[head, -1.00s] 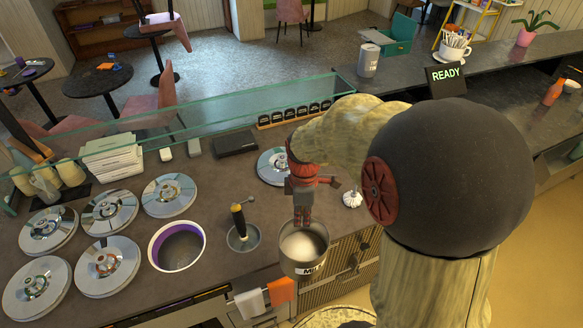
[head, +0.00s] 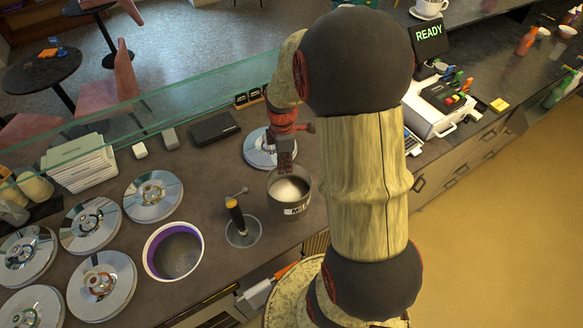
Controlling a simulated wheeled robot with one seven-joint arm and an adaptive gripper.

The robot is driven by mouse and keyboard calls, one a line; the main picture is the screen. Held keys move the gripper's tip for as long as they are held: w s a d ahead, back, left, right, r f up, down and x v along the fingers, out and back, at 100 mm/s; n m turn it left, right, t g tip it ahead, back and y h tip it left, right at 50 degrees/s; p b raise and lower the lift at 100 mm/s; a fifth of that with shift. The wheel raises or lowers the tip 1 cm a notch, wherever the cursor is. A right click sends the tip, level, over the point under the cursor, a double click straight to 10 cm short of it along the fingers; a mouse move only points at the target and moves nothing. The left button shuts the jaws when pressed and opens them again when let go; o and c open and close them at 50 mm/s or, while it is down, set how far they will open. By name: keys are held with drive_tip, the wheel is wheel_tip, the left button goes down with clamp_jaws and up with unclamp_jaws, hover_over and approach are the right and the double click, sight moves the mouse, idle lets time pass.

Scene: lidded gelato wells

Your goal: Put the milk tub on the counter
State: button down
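The milk tub (head: 290,205) is a grey metal cylinder with pale contents and a label reading "MIL", partly cut off. It is upright over the counter (head: 215,278) near its front edge, just right of a dipper well. I cannot tell whether its base touches the counter. My gripper (head: 285,170) points down at the tub's back rim and appears shut on it. The fingertips are small and partly hidden at the rim.
A round metal lid (head: 259,147) lies just behind the tub. A glass guard (head: 190,93) runs along the back.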

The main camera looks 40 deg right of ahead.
drive_tip(key=w+d+f+p, duration=0.1)
drive_tip(key=w+d+f, duration=0.1)
drive_tip(key=d+f, duration=0.3)
drive_tip(key=shift+w+d+f, duration=0.15)
drive_tip(key=shift+d+f, duration=0.1)
drive_tip(key=shift+f, duration=1.9)
drive_tip(key=shift+f, duration=0.2)
drive_tip(key=c, duration=2.1)
unclamp_jaws()
drive_tip(key=shift+c, duration=0.2)
drive_tip(key=shift+o, duration=0.5)
